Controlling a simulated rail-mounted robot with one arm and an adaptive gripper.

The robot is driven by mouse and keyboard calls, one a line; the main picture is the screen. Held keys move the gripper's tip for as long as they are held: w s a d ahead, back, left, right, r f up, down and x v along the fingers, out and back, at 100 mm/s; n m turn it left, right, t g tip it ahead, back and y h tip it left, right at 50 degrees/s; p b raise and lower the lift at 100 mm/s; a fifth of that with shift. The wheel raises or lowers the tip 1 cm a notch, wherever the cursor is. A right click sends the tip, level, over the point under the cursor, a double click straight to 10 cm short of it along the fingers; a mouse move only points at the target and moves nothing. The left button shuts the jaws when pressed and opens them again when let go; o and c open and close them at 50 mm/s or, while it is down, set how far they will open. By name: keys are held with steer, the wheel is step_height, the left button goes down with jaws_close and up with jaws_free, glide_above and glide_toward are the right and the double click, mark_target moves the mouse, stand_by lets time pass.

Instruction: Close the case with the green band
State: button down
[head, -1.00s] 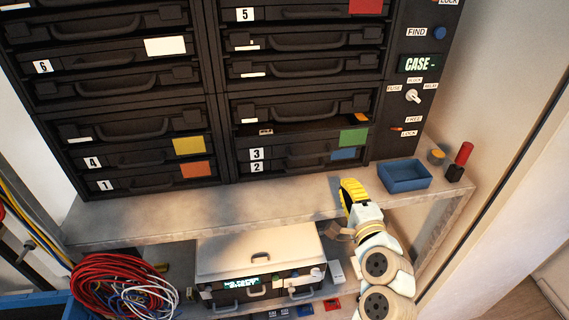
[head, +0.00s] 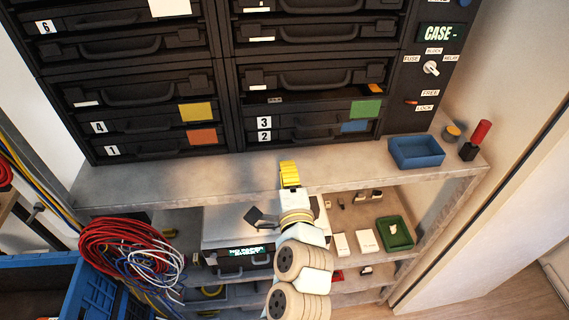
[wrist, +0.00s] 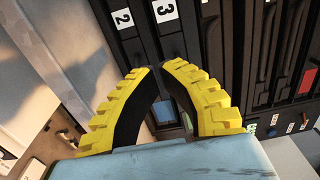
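The case with the green band (head: 365,109) is the black case labelled 3, low in the right column of the rack. A dark gap above its front shows part of its inside, with a small pale item and an orange one, so it looks pulled out. Its label 3 also shows in the wrist view (wrist: 190,12); I cannot make out its green band clearly there. My gripper (head: 289,165) is in front of and below this case, over the shelf edge. In the wrist view its yellow fingers (wrist: 157,68) converge almost tip to tip, with nothing between them.
Case 2, with a blue band (head: 354,126), lies directly under case 3. The control panel (head: 430,70) stands right of the cases. A blue tray (head: 417,152) and a red-handled item (head: 481,133) stand right on the shelf (head: 220,180). Cables (head: 130,250) hang at lower left.

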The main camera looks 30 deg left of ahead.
mark_target(278, 126)
steer(key=b+x, duration=0.1)
steer(key=x, duration=1.2)
steer(key=shift+a, duration=0.15)
stand_by(0.6)
steer(key=shift+x, duration=1.4)
steer(key=shift+s, duration=0.1)
